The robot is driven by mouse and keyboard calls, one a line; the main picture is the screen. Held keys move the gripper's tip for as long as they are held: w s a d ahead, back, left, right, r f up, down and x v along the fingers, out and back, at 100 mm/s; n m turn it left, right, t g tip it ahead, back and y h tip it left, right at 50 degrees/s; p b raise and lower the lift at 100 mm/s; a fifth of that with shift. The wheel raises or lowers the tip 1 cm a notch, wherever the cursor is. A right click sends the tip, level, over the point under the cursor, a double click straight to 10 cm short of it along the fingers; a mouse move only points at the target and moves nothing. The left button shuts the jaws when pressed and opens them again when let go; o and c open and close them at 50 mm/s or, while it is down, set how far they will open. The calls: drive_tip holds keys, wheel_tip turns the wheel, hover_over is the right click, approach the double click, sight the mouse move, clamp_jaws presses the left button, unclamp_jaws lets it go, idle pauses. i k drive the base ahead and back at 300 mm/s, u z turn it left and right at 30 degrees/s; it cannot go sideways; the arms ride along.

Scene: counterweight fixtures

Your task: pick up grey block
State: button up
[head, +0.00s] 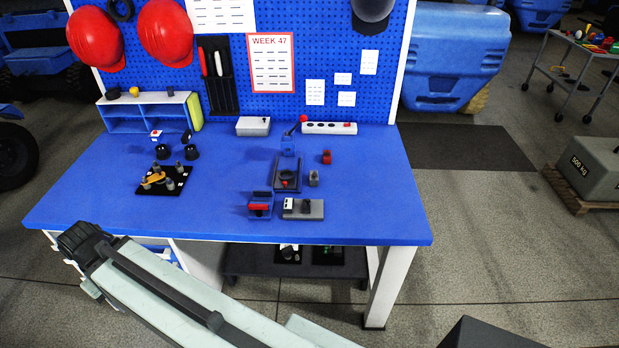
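A small grey block (313,178) stands on the blue workbench (370,200), right of centre. It is just right of a dark fixture plate (287,176) and apart from it. A small red block (326,157) stands behind it. My arm crosses the lower left of the head view, in front of the bench. My gripper's fingers cannot be made out, and nothing of mine touches the grey block.
A grey fixture base (316,210) and a blue fixture with a red part (260,207) sit near the front edge. A black plate with several pegs (181,187) is at left. A power strip (330,128) lies behind. The bench's right side is clear.

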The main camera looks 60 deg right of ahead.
sight(313, 175)
drive_tip(key=u, duration=0.1)
drive_tip(key=i, duration=1)
drive_tip(key=z, duration=0.1)
